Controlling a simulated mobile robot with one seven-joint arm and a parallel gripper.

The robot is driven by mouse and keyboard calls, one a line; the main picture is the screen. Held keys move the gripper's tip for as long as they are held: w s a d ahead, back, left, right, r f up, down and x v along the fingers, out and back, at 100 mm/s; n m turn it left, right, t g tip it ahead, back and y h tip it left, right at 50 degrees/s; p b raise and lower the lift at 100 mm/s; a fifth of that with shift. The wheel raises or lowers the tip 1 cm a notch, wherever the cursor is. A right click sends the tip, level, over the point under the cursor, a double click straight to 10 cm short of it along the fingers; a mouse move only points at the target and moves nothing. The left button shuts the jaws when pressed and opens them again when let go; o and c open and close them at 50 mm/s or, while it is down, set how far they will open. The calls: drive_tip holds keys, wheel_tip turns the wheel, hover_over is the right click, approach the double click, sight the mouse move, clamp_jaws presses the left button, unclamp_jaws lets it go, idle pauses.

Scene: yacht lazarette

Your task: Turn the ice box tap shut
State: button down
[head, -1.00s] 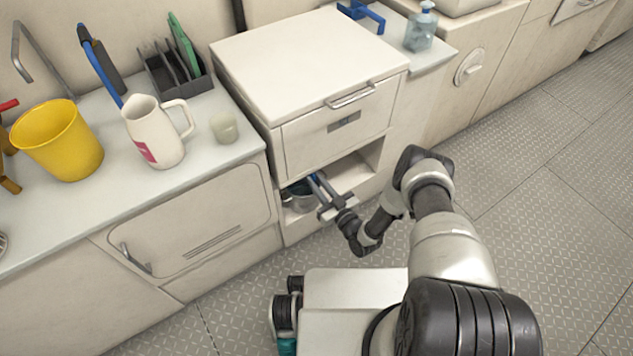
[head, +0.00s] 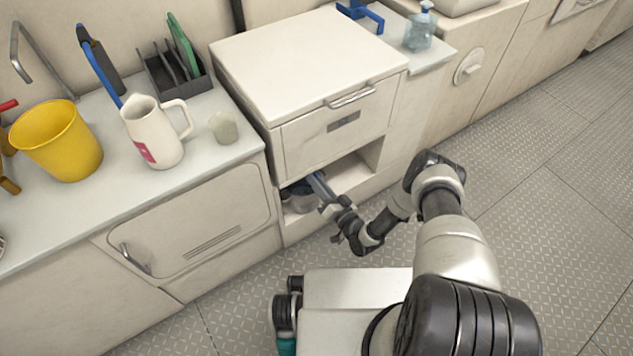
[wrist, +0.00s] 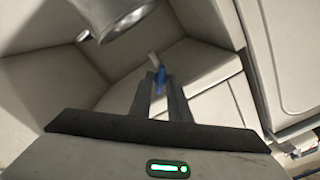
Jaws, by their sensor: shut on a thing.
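The ice box (head: 310,65) is the white cabinet with a lid and a handled front. The open recess (head: 362,172) is under its front. My gripper (head: 315,182) reaches into this recess from the front right. In the wrist view my gripper (wrist: 160,92) is shut on a small blue piece, the tap lever (wrist: 160,76), between its fingertips. A pale stub (wrist: 154,59) shows just beyond the lever. The rest of the tap is hidden by the fingers and the ice box.
A metal pot (head: 302,203) stands in the recess, left of my gripper; it shows large at the top of the wrist view (wrist: 125,18). The recess walls are close around my gripper.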

drive_tip(key=shift+w+m, duration=0.1)
drive_tip(key=shift+m, duration=4.8)
drive_tip(key=c, duration=1.7)
unclamp_jaws()
drive_tip(key=shift+f, duration=0.1)
drive_tip(key=shift+o, duration=0.2)
